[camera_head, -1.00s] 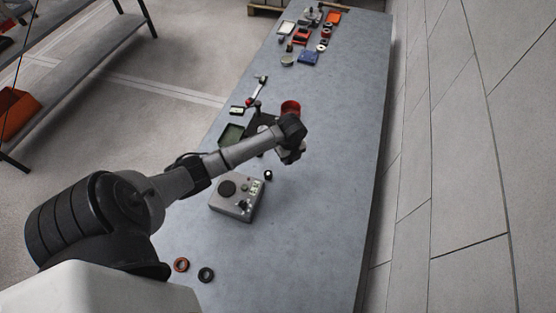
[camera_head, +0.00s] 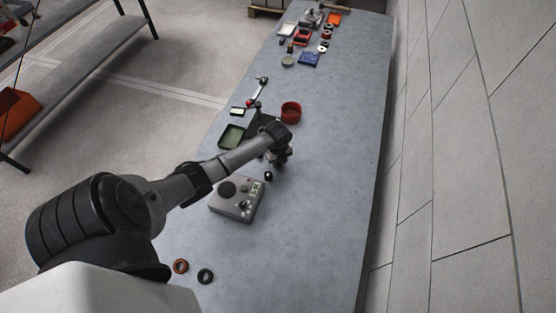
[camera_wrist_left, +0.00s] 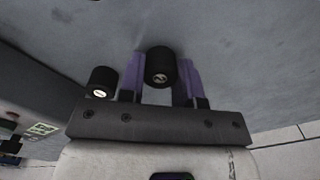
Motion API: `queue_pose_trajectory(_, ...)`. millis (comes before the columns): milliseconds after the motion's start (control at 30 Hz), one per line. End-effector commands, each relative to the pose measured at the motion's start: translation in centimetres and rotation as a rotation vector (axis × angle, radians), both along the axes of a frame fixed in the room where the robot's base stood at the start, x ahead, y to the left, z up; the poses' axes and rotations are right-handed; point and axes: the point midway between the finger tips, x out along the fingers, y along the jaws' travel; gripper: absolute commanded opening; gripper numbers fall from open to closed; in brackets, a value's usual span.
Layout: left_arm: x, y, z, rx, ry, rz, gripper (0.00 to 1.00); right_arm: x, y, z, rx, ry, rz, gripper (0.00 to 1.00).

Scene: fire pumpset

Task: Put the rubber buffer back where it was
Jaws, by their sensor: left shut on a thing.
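My left gripper (camera_head: 281,160) is low over the middle of the grey table, just behind a small black cylinder (camera_head: 268,176) and right of the dark vise-like device. In the left wrist view its purple fingers (camera_wrist_left: 162,80) are shut on a black rubber buffer (camera_wrist_left: 160,66) with a metal centre in its end. A similar black cylinder (camera_wrist_left: 102,82) is beside the fingers, to the left and apart from them. In the head view the arm hides the held buffer. I cannot tell whether the held buffer touches the table. My right gripper is not in view.
A grey box with a dial (camera_head: 237,198) is in front of the gripper. Behind are a red round bowl (camera_head: 291,112) and a green tray (camera_head: 232,137). Two rings (camera_head: 205,276) lie near the front. The table's right side (camera_head: 335,190) is clear.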

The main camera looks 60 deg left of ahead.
Motion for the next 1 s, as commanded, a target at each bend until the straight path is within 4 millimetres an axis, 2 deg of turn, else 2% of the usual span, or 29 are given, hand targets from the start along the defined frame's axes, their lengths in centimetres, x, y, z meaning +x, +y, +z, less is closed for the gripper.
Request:
queue_pose_trajectory(333, 0.0, 0.0, -0.4, 0.001, 0.001, 0.000, 0.05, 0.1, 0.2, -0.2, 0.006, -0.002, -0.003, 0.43)
queue_pose_trajectory(367, 0.0, 0.0, -0.3, 0.001, 0.000, 0.000, 0.34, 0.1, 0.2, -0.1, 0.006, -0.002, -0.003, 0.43)
queue_pose_trajectory(600, 0.0, 0.0, -0.3, 0.000, 0.000, 0.000, 0.57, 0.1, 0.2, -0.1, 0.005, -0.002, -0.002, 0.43)
queue_pose_trajectory(867, 0.0, 0.0, -0.1, 0.000, 0.000, 0.000, 0.57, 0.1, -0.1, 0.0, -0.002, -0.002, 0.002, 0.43)
queue_pose_trajectory(1000, 0.0, 0.1, 1.1, 0.002, -0.002, 0.000, 0.57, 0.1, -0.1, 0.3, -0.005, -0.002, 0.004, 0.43)
